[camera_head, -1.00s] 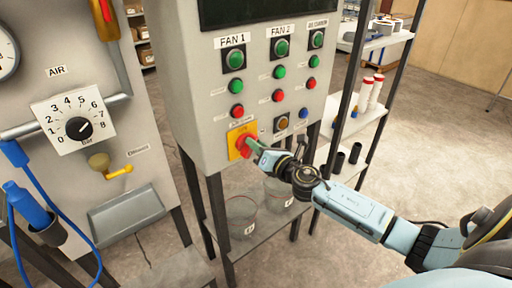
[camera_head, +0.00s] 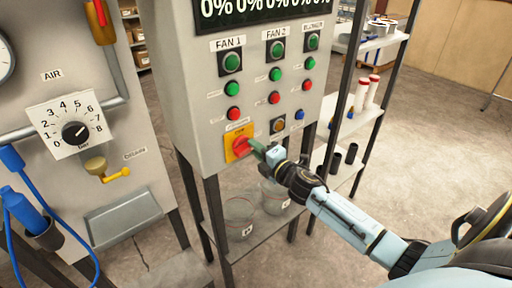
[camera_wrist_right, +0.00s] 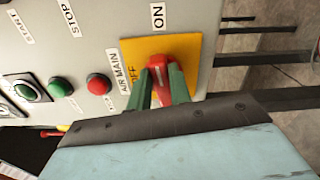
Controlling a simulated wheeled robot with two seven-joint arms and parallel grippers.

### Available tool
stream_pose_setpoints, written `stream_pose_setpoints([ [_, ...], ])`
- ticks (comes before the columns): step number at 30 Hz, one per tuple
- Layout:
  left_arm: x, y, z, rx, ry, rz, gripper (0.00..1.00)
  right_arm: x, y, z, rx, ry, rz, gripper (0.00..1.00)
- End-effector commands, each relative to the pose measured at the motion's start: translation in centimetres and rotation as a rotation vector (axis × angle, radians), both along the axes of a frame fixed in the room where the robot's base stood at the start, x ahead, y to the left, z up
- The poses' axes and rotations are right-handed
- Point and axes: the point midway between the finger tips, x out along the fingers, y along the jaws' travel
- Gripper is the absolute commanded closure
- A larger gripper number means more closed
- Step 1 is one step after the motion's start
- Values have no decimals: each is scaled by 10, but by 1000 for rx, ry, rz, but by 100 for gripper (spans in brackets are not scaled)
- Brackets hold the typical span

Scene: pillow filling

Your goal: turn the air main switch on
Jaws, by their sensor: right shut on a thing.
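The air main switch is a red knob (camera_head: 240,146) on a yellow plate (camera_head: 231,156), low on the front of the grey control box. My right gripper (camera_head: 252,147) is at the knob. Its green fingers (camera_wrist_right: 160,84) are shut on the knob, one on each side. The display (camera_head: 262,10) above is lit with several 0% readings. My left gripper is not in view.
Green and red fan buttons (camera_head: 275,98) sit above the switch. An air panel with a dial (camera_head: 74,132) and a yellow-handled valve (camera_head: 115,174) stands at left. Glass containers (camera_head: 240,215) are on the shelf below. A rack (camera_head: 388,38) with bottles stands at right.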

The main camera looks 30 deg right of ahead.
Motion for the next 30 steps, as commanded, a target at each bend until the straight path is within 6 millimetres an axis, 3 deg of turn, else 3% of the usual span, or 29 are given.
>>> stream_pose_setpoints([
  [9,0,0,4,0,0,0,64,0,0,-2,135,11,1,100],
  [26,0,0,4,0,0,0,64,0,0,-3,168,13,0,100],
  [27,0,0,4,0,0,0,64,0,0,-3,168,13,0,79],
  [30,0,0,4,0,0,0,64,0,0,-3,167,13,0,66],
])
